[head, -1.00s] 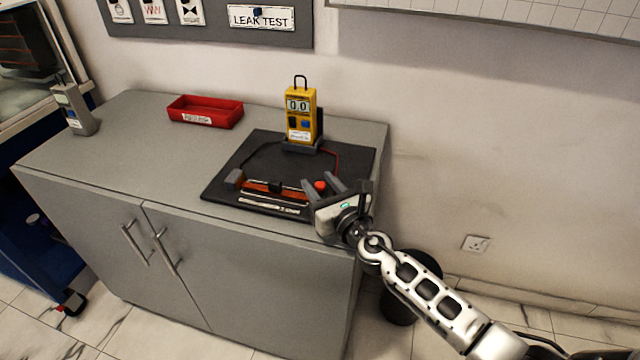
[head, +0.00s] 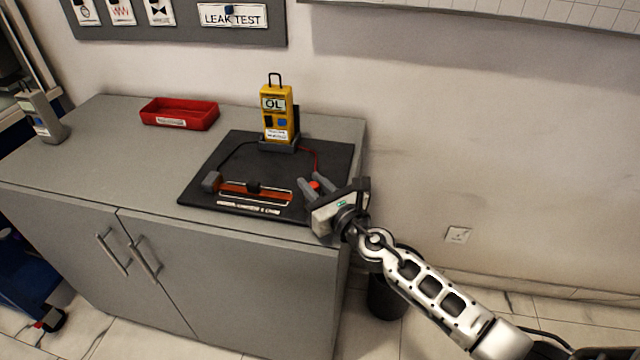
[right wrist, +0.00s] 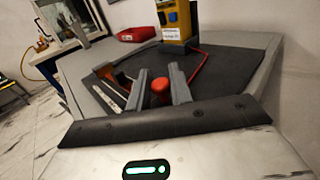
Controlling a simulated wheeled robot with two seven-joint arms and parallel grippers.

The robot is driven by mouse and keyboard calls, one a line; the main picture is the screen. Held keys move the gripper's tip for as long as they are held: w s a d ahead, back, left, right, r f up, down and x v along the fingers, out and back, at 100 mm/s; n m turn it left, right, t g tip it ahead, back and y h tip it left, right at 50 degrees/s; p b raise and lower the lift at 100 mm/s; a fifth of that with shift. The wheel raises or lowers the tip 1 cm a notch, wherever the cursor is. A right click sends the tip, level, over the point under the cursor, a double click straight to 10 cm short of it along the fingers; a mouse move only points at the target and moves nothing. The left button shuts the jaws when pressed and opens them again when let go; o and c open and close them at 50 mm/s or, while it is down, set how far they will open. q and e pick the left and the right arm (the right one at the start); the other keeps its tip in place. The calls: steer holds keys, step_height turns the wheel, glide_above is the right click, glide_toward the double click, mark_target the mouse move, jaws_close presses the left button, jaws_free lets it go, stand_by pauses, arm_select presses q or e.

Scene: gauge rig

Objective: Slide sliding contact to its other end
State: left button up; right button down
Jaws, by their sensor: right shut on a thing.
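The sliding contact, a black block (head: 254,187), sits near the middle of the orange-brown track (head: 232,187) of the slide resistor, with a grey end block (head: 211,181) at the left. My right gripper (head: 316,183) is to the right of the track, apart from the sliding contact. It is shut on a red-topped piece, whose round cap (right wrist: 160,86) shows between the fingers in the right wrist view. The fingers hide its lower part and the right end of the resistor. The yellow meter (head: 277,110) reads OL. My left gripper is not in view.
The resistor and meter stand on a black mat (head: 200,195) on a grey cabinet. A red lead (head: 314,155) runs from the meter towards my right gripper. A red tray (head: 180,113) stands at the back left. The mat between resistor and meter is clear except for leads.

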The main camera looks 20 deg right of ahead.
steer(key=shift+d+f, duration=0.2)
steer(key=shift+d, duration=0.35)
steer(key=c, duration=1.6)
jaws_free()
steer(key=shift+o, duration=1.3)
steer(key=shift+s+d, duration=0.2)
steer(key=shift+r, duration=0.1)
steer(key=shift+a, duration=0.2)
steer(key=b+v, duration=0.2)
steer(key=v, duration=1.4)
steer(key=shift+a, duration=0.1)
